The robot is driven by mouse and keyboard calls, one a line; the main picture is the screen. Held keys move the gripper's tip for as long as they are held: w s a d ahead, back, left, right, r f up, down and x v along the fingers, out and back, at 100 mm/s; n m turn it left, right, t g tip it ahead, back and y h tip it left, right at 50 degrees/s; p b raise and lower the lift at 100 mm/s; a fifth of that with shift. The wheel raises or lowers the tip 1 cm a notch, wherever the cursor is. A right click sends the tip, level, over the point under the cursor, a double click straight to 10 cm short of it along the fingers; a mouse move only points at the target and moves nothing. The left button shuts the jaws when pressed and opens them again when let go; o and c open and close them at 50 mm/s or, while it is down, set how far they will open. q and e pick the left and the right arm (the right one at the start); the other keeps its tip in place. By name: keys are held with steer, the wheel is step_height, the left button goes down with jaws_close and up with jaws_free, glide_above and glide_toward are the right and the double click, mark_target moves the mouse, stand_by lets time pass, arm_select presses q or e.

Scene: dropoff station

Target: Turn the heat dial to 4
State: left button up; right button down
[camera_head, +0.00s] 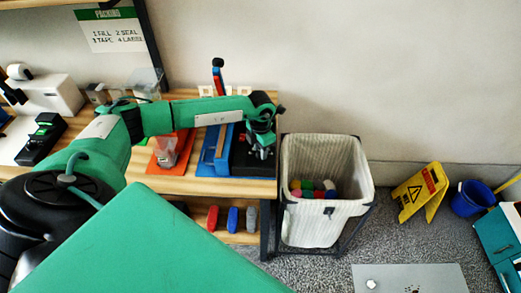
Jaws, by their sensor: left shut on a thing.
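My left gripper (262,149) reaches over the right end of the wooden table and points down onto a black unit (246,168). Its jaws are shut on the heat dial, which is small and mostly hidden by the fingers. The number the dial points to cannot be read. A blue tray-like device (213,165) sits directly left of the black unit. My right gripper is not in view.
An orange stand (168,160) is left of the blue device on the table (200,186). A white-lined bin (318,220) with colourful items stands just right of the table. A yellow floor sign (421,192) and blue bucket (470,199) are further right.

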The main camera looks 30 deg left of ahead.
arm_select(q)
steer(key=m+b, duration=0.3)
steer(key=b, duration=0.1)
steer(key=m+b, duration=0.4)
steer(key=b, duration=0.1)
steer(key=shift+w+f, duration=0.1)
steer(key=shift+f, duration=0.1)
steer(key=m+b, duration=0.2)
steer(key=m, duration=0.1)
steer(key=shift+r+b, duration=0.1)
steer(key=shift+b, duration=0.2)
steer(key=shift+r+m+b, duration=0.1)
steer(key=shift+m+b, duration=0.4)
steer(key=shift+m, duration=0.1)
steer(key=o, duration=1)
steer(key=shift+c, duration=0.2)
steer(key=shift+r, duration=0.1)
